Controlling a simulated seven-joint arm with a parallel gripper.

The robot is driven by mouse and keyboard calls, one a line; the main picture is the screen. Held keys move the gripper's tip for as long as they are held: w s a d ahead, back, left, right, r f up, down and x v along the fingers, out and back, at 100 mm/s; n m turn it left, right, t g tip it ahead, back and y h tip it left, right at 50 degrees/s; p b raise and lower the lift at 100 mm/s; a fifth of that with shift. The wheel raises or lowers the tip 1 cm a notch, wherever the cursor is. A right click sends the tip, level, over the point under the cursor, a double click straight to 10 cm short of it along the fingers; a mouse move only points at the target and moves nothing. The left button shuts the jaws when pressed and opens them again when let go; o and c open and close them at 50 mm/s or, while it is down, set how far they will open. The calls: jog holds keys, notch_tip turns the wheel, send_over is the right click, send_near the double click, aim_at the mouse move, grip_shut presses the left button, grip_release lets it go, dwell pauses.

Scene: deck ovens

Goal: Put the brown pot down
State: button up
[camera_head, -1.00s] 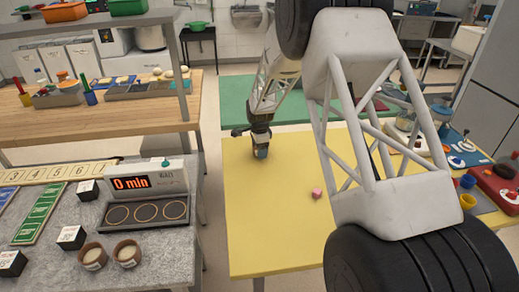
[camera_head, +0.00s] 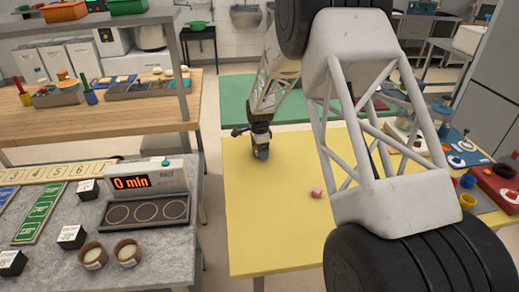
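My gripper (camera_head: 262,150) points down over the far left part of the yellow table (camera_head: 270,225). A small blue-grey shape shows at its tip, close to the tabletop. I cannot tell whether this is a held thing or part of the gripper, and the fingers are too small to read. Two round brown pots with pale contents stand upright side by side on the grey stone counter, the left pot (camera_head: 93,256) and the right pot (camera_head: 128,252). Both are well apart from my gripper. No brown pot can be made out at the gripper.
A small pink object (camera_head: 317,193) lies on the yellow table, right of my gripper. A display unit reading "0 min" (camera_head: 145,182) stands on the grey counter (camera_head: 175,262). My large arm link covers the table's right part. The table's front left is clear.

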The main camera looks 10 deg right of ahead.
notch_tip(320, 180, up, 12)
jog(key=shift+f, duration=0.15)
jog(key=shift+r, duration=0.3)
dwell(0.9)
jog(key=s+d+r+n+t, duration=0.15)
jog(key=s+r+n, duration=0.25)
jog(key=s+r, duration=0.65)
jog(key=s+d+r+n, duration=0.2)
jog(key=s+r+n, duration=0.3)
jog(key=s, duration=1)
jog(key=s+d+r+n+t, duration=0.1)
jog(key=s+n, duration=0.6)
jog(key=s, duration=2.1)
jog(key=shift+s+d, duration=0.15)
jog(key=shift+s, duration=0.05)
